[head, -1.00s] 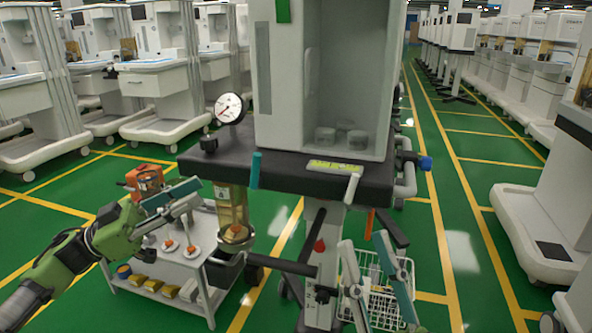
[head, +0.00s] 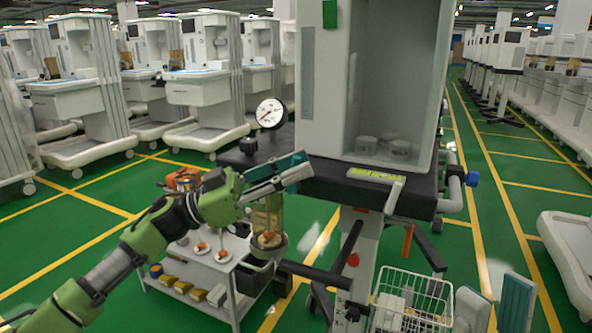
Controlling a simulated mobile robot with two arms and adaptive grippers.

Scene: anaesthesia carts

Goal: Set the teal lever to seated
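The teal lever (head: 297,180) hangs at the front edge of the cart's dark worktop, left of the white cabinet. Only a small teal part shows, at the fingertips of my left gripper (head: 296,168); the fingers cover the rest. The fingers reach across it from the left. I cannot tell whether they grip it or only lie in front of it. My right gripper (head: 493,285) is at the lower right, fingers pointing up and apart, with nothing seen between them.
A round gauge (head: 271,113) stands behind my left gripper. A white lever (head: 394,195) and a yellow-green label (head: 375,175) are to the right on the worktop edge. A wire basket (head: 412,298) hangs below. A small trolley (head: 238,290) stands low left.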

